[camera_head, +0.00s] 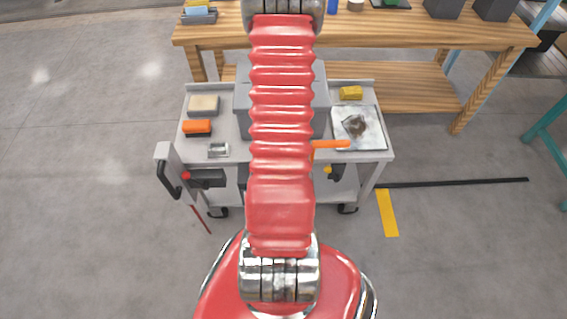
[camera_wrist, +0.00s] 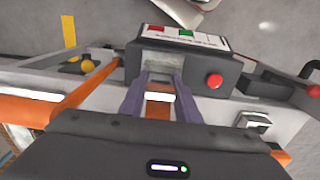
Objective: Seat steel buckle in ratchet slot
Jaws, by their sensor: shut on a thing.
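In the wrist view, my gripper (camera_wrist: 162,80) is shut on the steel buckle (camera_wrist: 161,76), a grey metal piece between the two purple-grey fingers. Orange webbing with a pale band shows behind it. The ratchet housing (camera_wrist: 196,72) is a dark box with a red button and a label with red and green patches. Its pale slot (camera_wrist: 166,58) lies right ahead of the fingertips. The buckle's front end is at or very near the slot mouth; I cannot tell how far in it is. In the head view my red arm hides gripper, buckle and slot.
The grey cart (camera_head: 233,172) carries an orange-and-black block (camera_head: 197,127), a small metal part (camera_head: 218,150), a silver tray (camera_head: 372,139) and a yellow block (camera_head: 350,93). An orange strap (camera_head: 333,144) lies right of my arm. A wooden workbench (camera_head: 400,42) stands behind.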

